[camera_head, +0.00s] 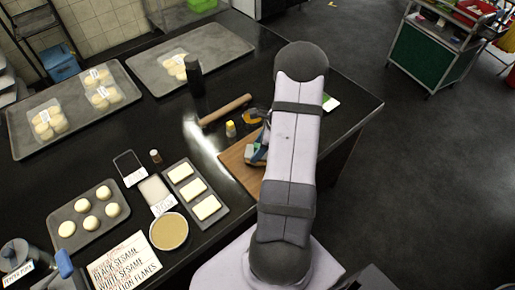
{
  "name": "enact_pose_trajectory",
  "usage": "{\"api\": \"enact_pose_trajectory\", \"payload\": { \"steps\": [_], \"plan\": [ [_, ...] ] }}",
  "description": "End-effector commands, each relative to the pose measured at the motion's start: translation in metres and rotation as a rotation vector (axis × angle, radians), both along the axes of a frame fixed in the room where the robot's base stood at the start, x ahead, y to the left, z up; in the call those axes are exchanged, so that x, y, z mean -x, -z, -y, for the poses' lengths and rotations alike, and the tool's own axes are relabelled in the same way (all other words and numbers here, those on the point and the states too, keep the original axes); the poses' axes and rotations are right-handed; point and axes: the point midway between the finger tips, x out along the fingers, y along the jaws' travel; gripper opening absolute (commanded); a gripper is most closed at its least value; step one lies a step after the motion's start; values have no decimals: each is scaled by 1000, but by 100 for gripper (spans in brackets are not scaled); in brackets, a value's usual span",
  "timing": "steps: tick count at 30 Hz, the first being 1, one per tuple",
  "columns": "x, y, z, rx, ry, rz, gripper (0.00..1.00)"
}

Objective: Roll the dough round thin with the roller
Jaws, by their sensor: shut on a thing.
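A wooden rolling pin (225,110), the likely roller, shows on the dark counter, slanted up to the right. Right of it and lower is a brown wooden board (236,165), largely covered by my arm. A blue and grey piece (258,150) shows over the board at my arm's left edge. I cannot tell whether it belongs to my gripper or is a separate tool. My upper arm hides most or all of my gripper, so its jaws and anything in them cannot be made out. No dough round can be made out on the visible part of the board.
A dark upright bottle (194,80) and a small yellow-topped jar (230,129) stand near the rolling pin. Trays of pale dough pieces (190,210) lie to the left, with a round tan-filled dish (168,231) at the front. The counter's right edge (360,125) is beyond my arm.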

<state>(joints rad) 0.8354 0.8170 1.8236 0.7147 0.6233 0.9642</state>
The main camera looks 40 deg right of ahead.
Motion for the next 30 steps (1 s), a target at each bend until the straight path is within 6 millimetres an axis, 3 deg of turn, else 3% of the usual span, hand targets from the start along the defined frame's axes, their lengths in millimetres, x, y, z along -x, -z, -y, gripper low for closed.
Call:
{"api": "enact_pose_trajectory", "payload": {
  "steps": [30],
  "plan": [
    [-19, 5, 21, 0, -1, 1, 27]
  ]
}}
